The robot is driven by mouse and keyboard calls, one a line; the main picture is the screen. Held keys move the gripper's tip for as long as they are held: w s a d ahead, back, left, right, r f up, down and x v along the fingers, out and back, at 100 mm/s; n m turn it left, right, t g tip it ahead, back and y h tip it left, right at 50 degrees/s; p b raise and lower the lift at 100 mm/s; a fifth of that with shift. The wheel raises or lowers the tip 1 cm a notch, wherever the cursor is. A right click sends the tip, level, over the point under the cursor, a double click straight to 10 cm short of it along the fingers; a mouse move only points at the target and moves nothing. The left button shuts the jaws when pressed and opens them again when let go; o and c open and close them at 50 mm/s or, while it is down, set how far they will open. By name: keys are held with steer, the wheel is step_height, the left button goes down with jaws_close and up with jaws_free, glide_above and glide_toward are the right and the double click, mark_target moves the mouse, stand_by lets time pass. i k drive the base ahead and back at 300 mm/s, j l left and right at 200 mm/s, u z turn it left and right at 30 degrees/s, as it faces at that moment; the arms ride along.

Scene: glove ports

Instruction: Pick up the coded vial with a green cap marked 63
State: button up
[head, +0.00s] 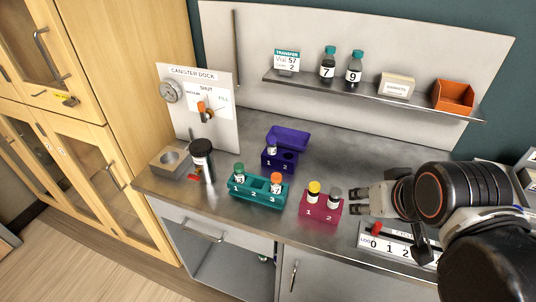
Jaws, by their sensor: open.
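A small vial with a green cap (239,169) stands in slot 1 of the teal rack (260,197); its label is too small to read surely, though a 3 seems to show. An orange-capped vial (276,181) stands in slot 3 of the same rack, and slot 2 looks empty. My gripper (355,200) is open and empty, its fingers pointing left. It is just right of the crimson rack (318,210), well to the right of the green-capped vial.
The crimson rack holds yellow-capped (314,189) and grey-capped (335,197) vials. A purple rack (279,163) with one vial stands behind the teal rack. A black-lidded canister (202,159) stands left. A shelf (365,92) with two bottles overhangs the back.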

mark_target(239, 166)
steer(key=k+j, duration=0.15)
steer(key=j, duration=0.25)
steer(key=k+j, duration=0.1)
steer(key=j, duration=0.25)
steer(key=k+j, duration=0.15)
steer(key=j, duration=0.25)
steer(key=k+j, duration=0.1)
steer(key=j, duration=0.25)
steer(key=z, duration=0.05)
